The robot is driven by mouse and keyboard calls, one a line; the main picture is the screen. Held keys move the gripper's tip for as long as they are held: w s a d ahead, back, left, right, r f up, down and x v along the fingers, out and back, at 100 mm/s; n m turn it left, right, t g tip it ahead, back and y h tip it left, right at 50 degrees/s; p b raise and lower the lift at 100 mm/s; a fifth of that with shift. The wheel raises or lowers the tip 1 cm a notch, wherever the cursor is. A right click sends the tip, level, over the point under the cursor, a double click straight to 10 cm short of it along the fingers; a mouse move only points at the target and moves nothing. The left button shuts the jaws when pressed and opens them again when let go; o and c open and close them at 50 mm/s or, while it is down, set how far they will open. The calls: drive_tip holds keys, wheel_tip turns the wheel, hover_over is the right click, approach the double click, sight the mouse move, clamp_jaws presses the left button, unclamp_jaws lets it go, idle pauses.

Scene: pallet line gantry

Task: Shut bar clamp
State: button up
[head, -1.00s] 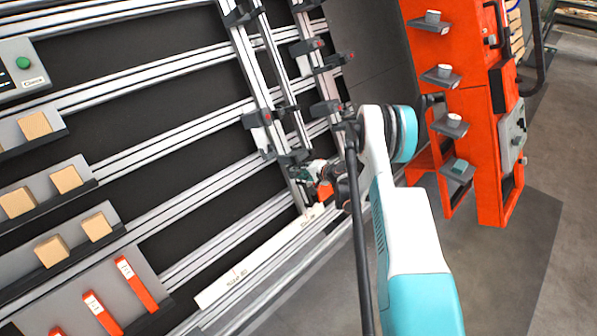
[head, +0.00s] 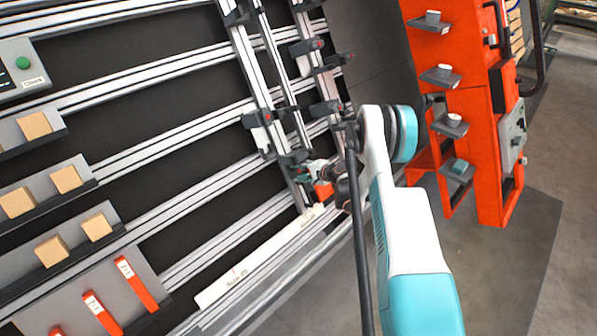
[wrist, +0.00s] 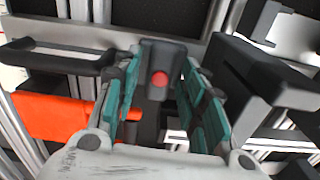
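The bar clamp's dark block with a red round end (wrist: 159,80) sits between the fingers of my gripper (wrist: 158,72) in the wrist view. The teal-padded fingers stand apart on either side of it, and I see no clear squeeze on it; contact at the tips is hard to judge. In the head view my gripper (head: 310,168) is at the lower end of the upright rails, beside a dark clamp part (head: 293,158). My arm's wrist hides part of this place. How far the clamp is closed cannot be seen.
Other dark clamps with red ends (head: 262,118) sit on the rails higher up. An orange part (wrist: 62,117) lies close left of my fingers, and a dark bracket (wrist: 265,72) close right. A white labelled strip (head: 260,258) runs below. An orange station (head: 480,110) stands right.

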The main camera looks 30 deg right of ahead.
drive_tip(key=v, duration=0.9)
